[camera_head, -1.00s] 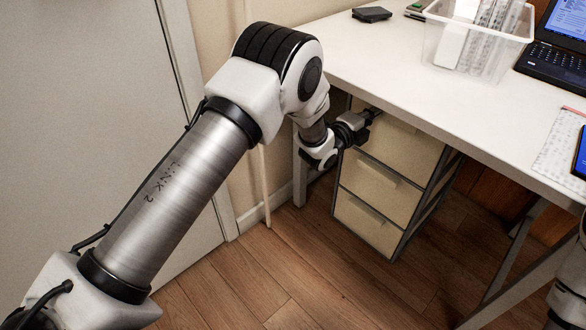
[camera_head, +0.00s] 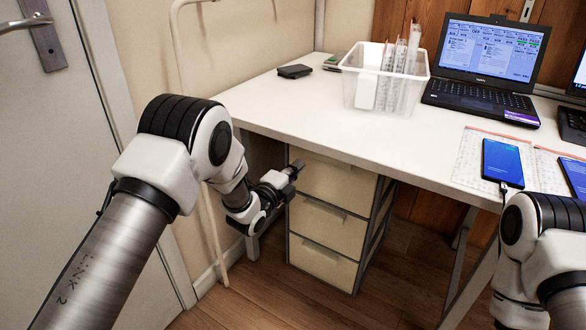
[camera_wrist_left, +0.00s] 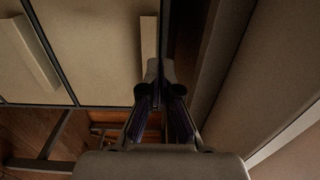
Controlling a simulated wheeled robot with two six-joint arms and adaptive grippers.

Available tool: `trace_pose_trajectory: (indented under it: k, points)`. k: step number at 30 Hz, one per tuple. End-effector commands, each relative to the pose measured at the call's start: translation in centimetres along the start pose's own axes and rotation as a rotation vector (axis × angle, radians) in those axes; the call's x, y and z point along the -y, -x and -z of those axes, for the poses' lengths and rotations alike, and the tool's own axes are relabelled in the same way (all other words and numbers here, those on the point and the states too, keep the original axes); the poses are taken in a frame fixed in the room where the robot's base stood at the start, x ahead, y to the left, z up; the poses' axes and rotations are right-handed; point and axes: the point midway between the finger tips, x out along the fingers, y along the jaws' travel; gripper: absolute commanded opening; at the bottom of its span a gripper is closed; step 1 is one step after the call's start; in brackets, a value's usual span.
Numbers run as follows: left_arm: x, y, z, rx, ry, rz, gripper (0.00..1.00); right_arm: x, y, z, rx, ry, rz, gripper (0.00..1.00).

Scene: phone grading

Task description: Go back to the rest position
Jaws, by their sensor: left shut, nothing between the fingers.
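My left gripper (camera_head: 296,166) is shut and empty. It hangs below the desktop's left front edge, in front of the upper part of the cream drawer unit (camera_head: 325,220). In the left wrist view its fingers (camera_wrist_left: 160,72) are together, with dim drawer fronts (camera_wrist_left: 95,45) to their left. I cannot tell whether it touches the drawers. My right arm (camera_head: 535,245) shows at the lower right, but its gripper is out of view.
The white desk (camera_head: 300,112) holds a clear bin (camera_head: 385,85), a laptop (camera_head: 485,70), a small black box (camera_head: 294,71) and phones (camera_head: 502,162) on printed sheets. A wall and door (camera_head: 40,150) are close on the left. Wooden floor (camera_head: 400,270) is open below.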

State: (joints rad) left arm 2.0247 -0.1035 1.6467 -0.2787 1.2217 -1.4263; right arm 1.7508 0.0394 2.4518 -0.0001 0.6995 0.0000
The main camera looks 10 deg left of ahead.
Motion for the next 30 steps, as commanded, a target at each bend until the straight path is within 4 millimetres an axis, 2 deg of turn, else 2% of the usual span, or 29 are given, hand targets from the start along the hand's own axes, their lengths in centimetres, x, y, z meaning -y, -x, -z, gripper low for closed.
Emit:
trace_pose_trajectory:
  k: [1, 6, 12, 14, 17, 20, 21, 23, 24, 26, 27, 30]
  points:
    - [0.2, 1.2, 0.0, 0.001, 0.003, -0.006, 0.0, 0.0, 0.7, 0.1, -0.003, -0.001, 0.0, 0.4]
    - [0.1, 5.0, 0.0, 0.002, 0.004, -0.007, 0.0, 0.0, 1.6, 0.1, -0.002, -0.001, 0.0, 0.4]
    - [-0.5, 7.4, 0.1, 0.0, 0.004, -0.011, 0.0, 0.0, 2.0, 0.1, -0.002, -0.001, 0.0, 0.4]
    - [-1.8, 8.0, 0.0, 0.003, 0.012, -0.03, 0.0, 0.0, 1.9, 0.1, -0.002, -0.001, 0.0, 0.4]
    - [-6.4, 10.4, 0.0, 0.023, 0.05, -0.118, 0.0, 0.0, 1.9, 0.1, -0.001, -0.001, 0.0, 0.4]
    - [-12.8, 15.3, 0.1, 0.084, 0.146, -0.31, 0.0, 0.0, 1.9, 0.1, -0.001, -0.001, 0.0, 0.4]
    - [-15.4, 17.9, 0.2, 0.125, 0.224, -0.406, 0.0, 0.0, 1.9, 0.1, -0.001, -0.001, 0.0, 0.4]
    - [-19.1, 22.1, 0.6, 0.204, 0.366, -0.552, 0.0, 0.0, 1.9, 0.1, -0.001, -0.001, 0.0, 0.4]
    - [-21.1, 25.0, 1.0, 0.269, 0.468, -0.646, 0.0, 0.0, 1.9, 0.1, -0.001, -0.001, 0.0, 0.4]
    - [-23.6, 29.5, 1.6, 0.385, 0.624, -0.775, 0.0, 0.0, 1.9, 0.1, -0.001, -0.001, 0.0, 0.4]
    - [-24.9, 32.5, 2.2, 0.471, 0.725, -0.852, 0.0, 0.0, 1.9, 0.1, -0.001, -0.001, 0.0, 0.4]
    - [-26.6, 39.1, 3.5, 0.713, 0.957, -0.998, 0.0, 0.0, 1.9, 0.1, -0.001, -0.001, 0.0, 0.4]
